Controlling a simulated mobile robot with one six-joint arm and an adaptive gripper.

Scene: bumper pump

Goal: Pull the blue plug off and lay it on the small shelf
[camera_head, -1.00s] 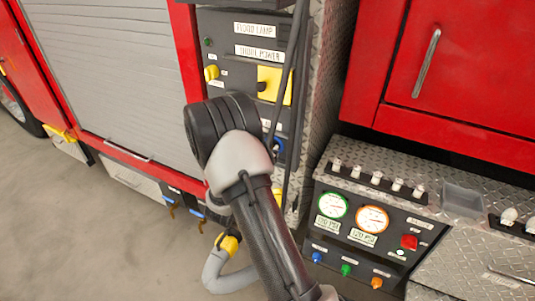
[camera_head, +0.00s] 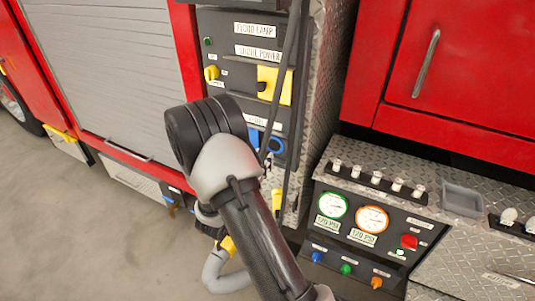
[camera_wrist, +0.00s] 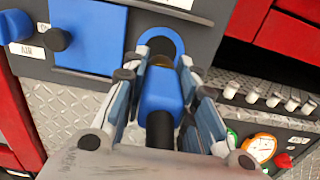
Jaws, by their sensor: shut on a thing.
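The blue plug (camera_wrist: 161,92) is in the middle of the wrist view, with a black cable running back from it. My gripper (camera_wrist: 163,72) is shut on the plug, one finger on each side. The blue ring of the socket (camera_wrist: 160,40) lies just beyond the plug, with a brassy band between them. I cannot tell whether the plug is still seated in the socket. A small grey shelf (camera_head: 462,200) with a raised rim sits at right, empty.
A blue square plate with a black knob (camera_wrist: 92,38) is left of the socket. A black cable (camera_head: 283,80) hangs down the panel. The gauge console (camera_head: 350,235) and a row of white-tipped switches (camera_head: 375,178) lie between panel and shelf. A red cabinet (camera_head: 470,65) overhangs behind.

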